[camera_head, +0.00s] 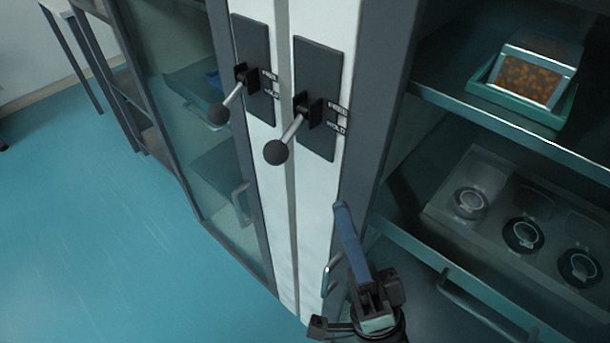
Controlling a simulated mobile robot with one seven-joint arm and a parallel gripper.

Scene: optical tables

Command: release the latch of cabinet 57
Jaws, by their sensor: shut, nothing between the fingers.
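Two latches sit side by side on the white door frames. The left latch has a dark plate (251,45) and a lever with a black knob (219,114). The right latch has a dark plate (328,75) and a lever with a black knob (276,152). Both levers slant down-left in the picture. Each plate has FREE above HOLD at its right edge; I cannot tell which mark either lever is at. No cabinet number is readable. My gripper (342,210) is shut and empty, with blue fingers, below the right latch and apart from both knobs.
The left cabinet has a glass door with a handle (241,204). A second handle (327,277) is close left of my gripper. At right, shelves hold a teal tray (520,103) with a box and a case (460,222) with round items. Blue floor (90,240) is clear at left.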

